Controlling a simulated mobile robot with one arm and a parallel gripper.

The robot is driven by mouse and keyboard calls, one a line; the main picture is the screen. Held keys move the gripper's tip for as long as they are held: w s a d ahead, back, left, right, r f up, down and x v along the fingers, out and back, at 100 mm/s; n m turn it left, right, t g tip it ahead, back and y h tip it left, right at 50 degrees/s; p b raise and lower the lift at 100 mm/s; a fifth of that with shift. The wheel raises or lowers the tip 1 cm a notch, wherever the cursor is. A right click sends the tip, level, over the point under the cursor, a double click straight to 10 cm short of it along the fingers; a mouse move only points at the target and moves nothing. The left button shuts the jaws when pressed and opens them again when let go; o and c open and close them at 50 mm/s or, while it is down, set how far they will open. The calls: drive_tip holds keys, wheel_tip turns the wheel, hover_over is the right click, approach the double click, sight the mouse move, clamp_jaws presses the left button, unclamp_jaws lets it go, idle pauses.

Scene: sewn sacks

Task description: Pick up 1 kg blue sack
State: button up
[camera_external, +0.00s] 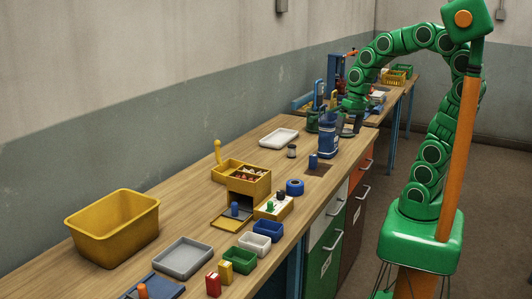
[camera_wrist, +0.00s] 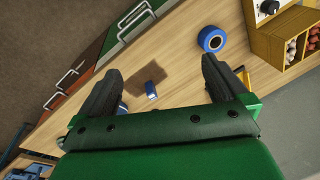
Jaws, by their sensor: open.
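A small upright blue block-like thing, which looks like the blue sack (camera_external: 313,160), stands on the wooden bench beside a dark brown square patch (camera_external: 320,170). In the wrist view the small blue thing (camera_wrist: 151,90) lies at the edge of the brown patch (camera_wrist: 148,74), between my fingers in the picture but well below them. No weight marking is readable. My gripper (camera_external: 358,125) is above the bench near a larger blue container (camera_external: 328,136). In the wrist view my gripper (camera_wrist: 160,66) has its two dark fingers wide apart with nothing between them.
A blue tape roll (camera_external: 295,187) lies near the bench's front edge, and it shows in the wrist view (camera_wrist: 212,39). A yellow compartment box (camera_external: 240,180), a white tray (camera_external: 279,139) and a yellow bin (camera_external: 114,228) stand further left. Drawers with handles line the bench front.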

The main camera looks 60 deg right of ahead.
drive_tip(key=w+d+r+m+t, duration=0.1)
drive_tip(key=w+d+m, duration=0.2)
drive_tip(key=w+d, duration=0.4)
drive_tip(key=m+g+h, duration=0.3)
drive_tip(key=m+h, duration=0.5)
drive_tip(key=h, duration=0.3)
approach(329, 130)
drive_tip(key=s+d, duration=0.2)
drive_tip(key=s, duration=0.1)
drive_tip(key=w+r+m+h, duration=0.2)
drive_tip(key=w+h, duration=0.2)
drive_tip(key=shift+t, duration=0.3)
drive_tip(key=shift+w+x, duration=0.2)
drive_tip(key=shift+x, duration=2.7)
drive_tip(key=shift+w+x, duration=0.2)
drive_tip(key=shift+x, duration=2.7)
drive_tip(key=shift+f, duration=0.1)
drive_tip(key=shift+c, duration=0.5)
drive_tip(key=c, duration=1.6)
drive_tip(key=shift+o, duration=0.2)
drive_tip(key=shift+a, duration=0.1)
